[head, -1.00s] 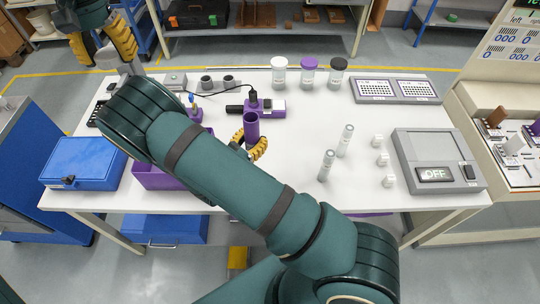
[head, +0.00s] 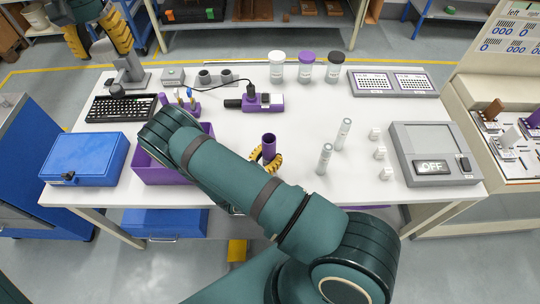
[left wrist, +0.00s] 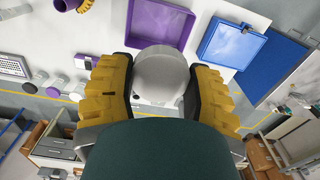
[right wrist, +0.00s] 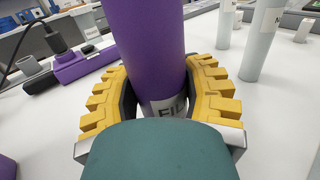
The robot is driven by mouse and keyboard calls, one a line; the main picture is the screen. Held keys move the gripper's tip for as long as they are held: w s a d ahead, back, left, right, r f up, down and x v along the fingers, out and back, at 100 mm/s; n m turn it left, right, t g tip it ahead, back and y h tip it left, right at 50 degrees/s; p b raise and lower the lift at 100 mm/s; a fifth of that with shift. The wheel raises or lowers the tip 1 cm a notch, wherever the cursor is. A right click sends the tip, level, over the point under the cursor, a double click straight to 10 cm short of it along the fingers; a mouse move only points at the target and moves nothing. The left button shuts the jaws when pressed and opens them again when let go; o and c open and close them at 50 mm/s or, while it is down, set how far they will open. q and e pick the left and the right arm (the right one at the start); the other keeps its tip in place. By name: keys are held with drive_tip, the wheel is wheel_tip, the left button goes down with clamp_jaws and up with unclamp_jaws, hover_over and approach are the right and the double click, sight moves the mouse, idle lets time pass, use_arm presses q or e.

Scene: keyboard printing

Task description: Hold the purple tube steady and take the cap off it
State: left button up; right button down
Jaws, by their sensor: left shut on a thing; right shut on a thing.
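The purple tube (head: 269,146) stands upright in my right gripper (head: 265,160), over the near middle of the table. Its top looks open and dark in the head view. In the right wrist view the tube (right wrist: 152,45) rises between the yellow fingers, with a label low on it and its top out of frame. My left gripper (head: 97,40) is high at the far left, well apart from the tube. In the left wrist view a pale grey rounded thing (left wrist: 163,72) sits between its fingers; I cannot tell whether it is the cap.
A purple bin (head: 155,174) and a blue case (head: 84,160) lie at the left. Two pale tubes (head: 325,158) stand right of the purple tube, near small white blocks (head: 380,152). Jars (head: 306,67) stand at the back, and a grey scale (head: 430,138) is at the right.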

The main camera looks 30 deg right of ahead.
drive_tip(key=shift+f, duration=0.4)
drive_tip(key=shift+f, duration=0.15)
drive_tip(key=shift+c, duration=2)
unclamp_jaws()
